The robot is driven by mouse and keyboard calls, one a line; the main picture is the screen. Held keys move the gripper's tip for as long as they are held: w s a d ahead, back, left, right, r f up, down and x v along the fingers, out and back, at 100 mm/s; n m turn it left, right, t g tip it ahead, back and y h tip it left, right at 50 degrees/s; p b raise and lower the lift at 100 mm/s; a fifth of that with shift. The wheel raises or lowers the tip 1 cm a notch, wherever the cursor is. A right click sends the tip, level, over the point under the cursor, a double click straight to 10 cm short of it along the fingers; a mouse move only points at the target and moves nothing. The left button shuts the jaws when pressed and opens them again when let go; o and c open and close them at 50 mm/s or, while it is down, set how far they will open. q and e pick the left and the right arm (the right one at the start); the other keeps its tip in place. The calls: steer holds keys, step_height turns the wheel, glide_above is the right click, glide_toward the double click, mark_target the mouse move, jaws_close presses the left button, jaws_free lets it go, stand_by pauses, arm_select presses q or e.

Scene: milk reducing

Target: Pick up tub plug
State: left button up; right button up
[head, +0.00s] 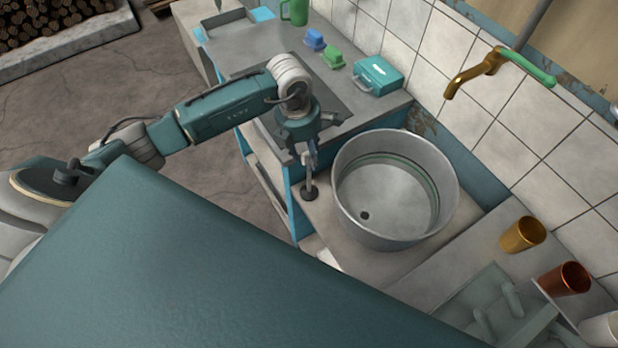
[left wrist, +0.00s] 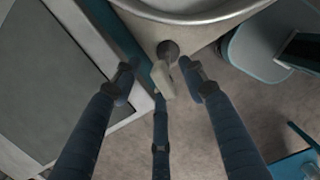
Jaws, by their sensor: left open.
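The tub plug (head: 309,192) has a dark round base and a pale upright handle. It stands on the grey ledge just left of the metal tub (head: 440,205). In the left wrist view, the plug's dark base (left wrist: 168,49) lies beyond the fingertips, and its pale handle reaches back between them. My left gripper (head: 308,155) is above the plug, pointing down. In the wrist view its fingers (left wrist: 160,78) are open around the handle, with gaps at the sides. Contact with the rear finger cannot be told. A dark drain hole (head: 365,215) shows in the tub floor.
A teal box (head: 378,76), green and blue small items and a green mug (head: 295,12) stand on the back counter. A brass tap (head: 475,73) juts from the tiled wall. A yellow cup (head: 523,234) and a copper cup (head: 565,280) stand right of the tub.

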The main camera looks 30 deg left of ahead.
arm_select(q)
jaws_close()
steer(key=shift+r, duration=0.1)
